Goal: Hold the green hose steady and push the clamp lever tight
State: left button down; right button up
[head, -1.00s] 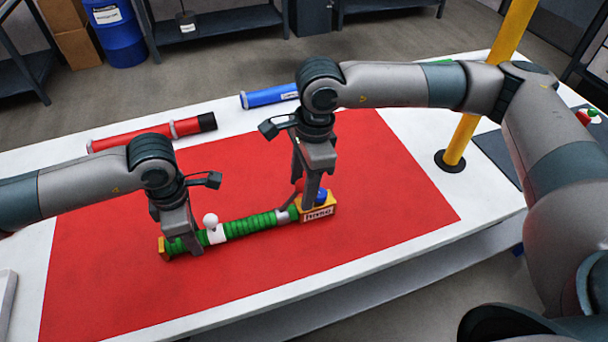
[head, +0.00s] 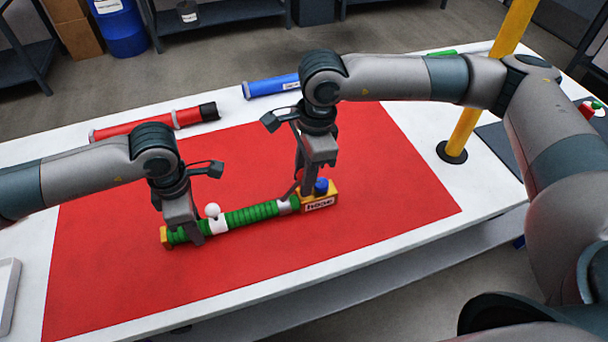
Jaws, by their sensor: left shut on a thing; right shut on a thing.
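The green ribbed hose (head: 252,214) lies across the red mat, with a white fitting (head: 218,225) and white ball knob (head: 212,210) near its left part. Its right end meets a yellow block (head: 319,204) labelled "hose", with a blue knob (head: 321,186) on top. My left gripper (head: 186,234) is shut on the hose near its left end. My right gripper (head: 303,188) is shut on the clamp lever, whose red part (head: 298,175) shows between its fingers beside the block. The fingers hide most of the lever, so its angle is unclear.
The red mat (head: 390,190) is clear around the hose. A red tube (head: 150,124) and a blue tube (head: 270,86) lie behind it on the white table. A yellow post (head: 480,100) stands at the right. A pale tray (head: 8,290) is at the left edge.

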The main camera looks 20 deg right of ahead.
pick_arm(q)
jog(key=shift+d, duration=0.1)
pick_arm(e)
jog(key=shift+s+f, duration=0.1)
jog(key=shift+f, duration=0.5)
jog(key=shift+d+f+y, duration=0.2)
jog(key=shift+f+y, duration=0.05)
jog(key=shift+y, duration=0.25)
pick_arm(q)
jog(key=shift+w, duration=0.1)
pick_arm(e)
jog(key=shift+r, duration=0.45)
jog(key=shift+r, duration=0.25)
pick_arm(q)
jog(key=shift+f, duration=0.1)
pick_arm(e)
jog(key=o, duration=1.3)
